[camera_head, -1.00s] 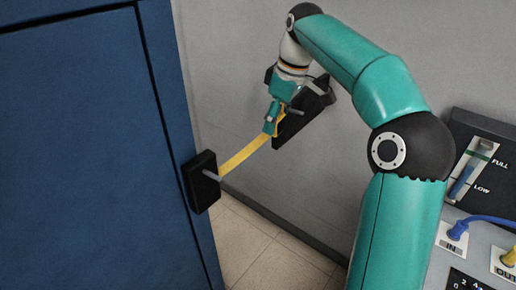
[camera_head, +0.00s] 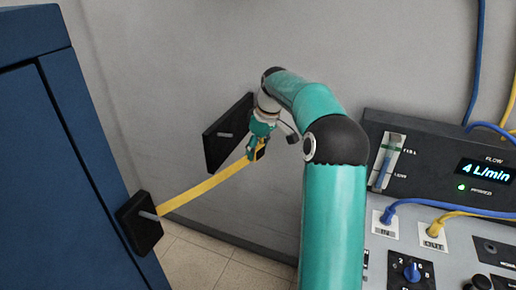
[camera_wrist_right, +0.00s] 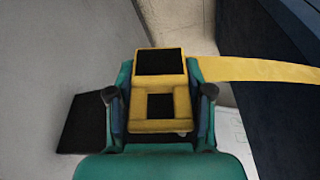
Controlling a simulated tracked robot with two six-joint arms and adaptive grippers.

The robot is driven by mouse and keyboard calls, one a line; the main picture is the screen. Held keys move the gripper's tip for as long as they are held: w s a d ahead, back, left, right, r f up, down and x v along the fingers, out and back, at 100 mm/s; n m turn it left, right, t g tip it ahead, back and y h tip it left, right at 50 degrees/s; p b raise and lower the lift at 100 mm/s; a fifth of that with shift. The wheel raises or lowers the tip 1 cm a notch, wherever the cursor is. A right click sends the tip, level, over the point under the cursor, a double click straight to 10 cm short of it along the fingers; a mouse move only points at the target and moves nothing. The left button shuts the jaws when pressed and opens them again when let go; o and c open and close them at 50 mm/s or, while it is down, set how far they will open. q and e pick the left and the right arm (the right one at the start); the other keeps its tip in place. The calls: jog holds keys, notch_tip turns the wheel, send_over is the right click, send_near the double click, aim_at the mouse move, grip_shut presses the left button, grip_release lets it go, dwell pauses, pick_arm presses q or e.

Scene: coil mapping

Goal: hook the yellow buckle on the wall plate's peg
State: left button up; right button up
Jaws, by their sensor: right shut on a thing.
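My right gripper (camera_head: 255,150) is shut on the yellow buckle, at the lower right of the black wall plate (camera_head: 214,150) in the head view. In the right wrist view the buckle (camera_wrist_right: 160,125) is a yellow frame with two dark windows, held between the two fingers. A yellow strap (camera_head: 205,186) runs from it to a black plate (camera_head: 133,232) on the blue cabinet. The wall plate's grey peg (camera_head: 226,135) sticks out, bare and apart from the buckle. The wall plate also appears in the right wrist view (camera_wrist_right: 82,125). My left gripper is out of view.
The blue cabinet (camera_head: 55,170) stands at the left. At the right is a console with a black flow meter (camera_head: 430,165) and blue and yellow hoses. Open space lies before the grey wall (camera_head: 165,80), above the tiled floor (camera_head: 195,262).

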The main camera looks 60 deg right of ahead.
jog(key=shift+w+a+f+p, duration=0.15)
jog(key=shift+w+p, duration=0.7)
jog(key=shift+w, duration=0.85)
jog(key=shift+w+a+r+p, duration=0.15)
jog(key=shift+w+p, duration=0.75)
jog(key=shift+w, duration=0.85)
jog(key=shift+w+a+f+p, duration=0.15)
jog(key=shift+w+p, duration=0.7)
jog(key=shift+w, duration=0.85)
jog(key=shift+f, duration=0.25)
jog(key=shift+a+f, duration=0.1)
jog(key=o, duration=1)
jog(key=shift+o, duration=1.2)
jog(key=shift+w, duration=0.1)
jog(key=shift+r, duration=0.25)
